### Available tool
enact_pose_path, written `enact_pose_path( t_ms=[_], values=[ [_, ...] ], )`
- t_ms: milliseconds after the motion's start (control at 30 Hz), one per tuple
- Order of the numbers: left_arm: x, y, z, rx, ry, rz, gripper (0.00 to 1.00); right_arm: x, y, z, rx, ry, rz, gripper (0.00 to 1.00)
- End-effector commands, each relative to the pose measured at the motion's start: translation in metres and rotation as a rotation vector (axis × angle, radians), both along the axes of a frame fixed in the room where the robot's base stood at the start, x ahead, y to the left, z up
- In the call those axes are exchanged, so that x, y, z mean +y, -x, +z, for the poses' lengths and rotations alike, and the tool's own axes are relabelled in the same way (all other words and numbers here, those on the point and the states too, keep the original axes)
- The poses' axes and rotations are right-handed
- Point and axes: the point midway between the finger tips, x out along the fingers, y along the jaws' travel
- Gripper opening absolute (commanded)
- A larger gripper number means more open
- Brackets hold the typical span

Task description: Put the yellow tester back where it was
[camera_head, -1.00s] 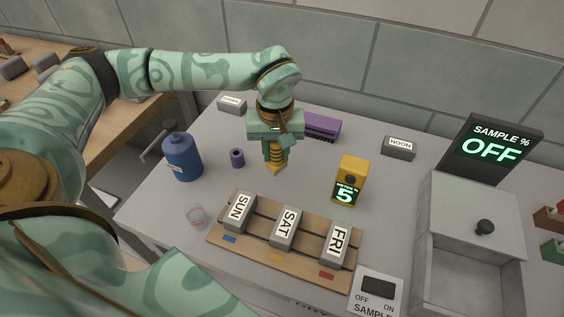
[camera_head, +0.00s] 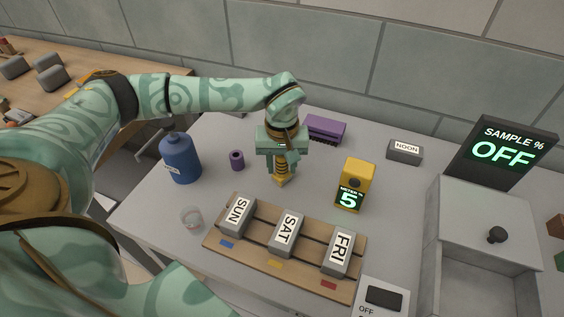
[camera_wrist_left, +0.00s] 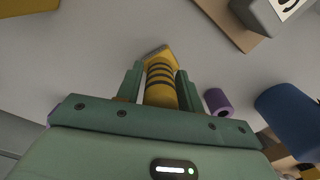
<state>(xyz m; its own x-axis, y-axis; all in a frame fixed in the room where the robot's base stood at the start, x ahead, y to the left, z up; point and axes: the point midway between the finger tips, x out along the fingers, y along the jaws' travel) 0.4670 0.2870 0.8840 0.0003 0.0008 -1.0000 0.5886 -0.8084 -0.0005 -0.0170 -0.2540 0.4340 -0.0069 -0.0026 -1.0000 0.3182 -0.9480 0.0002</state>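My right gripper is not in view.
Bricks SUN (camera_head: 237,215), SAT (camera_head: 286,233) and FRI (camera_head: 338,252) lie on a wooden rack (camera_head: 258,258) in front. The sample display (camera_head: 500,150) reads OFF.

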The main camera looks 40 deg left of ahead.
Motion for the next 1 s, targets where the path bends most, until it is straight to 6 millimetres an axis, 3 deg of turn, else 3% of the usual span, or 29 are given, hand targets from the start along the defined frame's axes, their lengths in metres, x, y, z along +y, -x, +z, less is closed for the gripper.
enact_pose_path(
  t_ms=[367, 467, 800, 1000],
  values=[
    [0.0, 0.0, 0.004, -0.001, 0.0, -0.001, 0.49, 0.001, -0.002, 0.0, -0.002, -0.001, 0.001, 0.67],
    [0.0, -0.001, 0.02, -0.005, 0.0, -0.001, 0.49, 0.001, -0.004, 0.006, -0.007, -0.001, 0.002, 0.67],
    [0.0, -0.001, 0.099, -0.006, 0.0, -0.001, 0.49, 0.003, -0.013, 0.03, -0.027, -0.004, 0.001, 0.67],
    [0.0, 0.0, 0.121, -0.002, 0.0, -0.001, 0.49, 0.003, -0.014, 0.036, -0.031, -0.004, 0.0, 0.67]
  ],
)
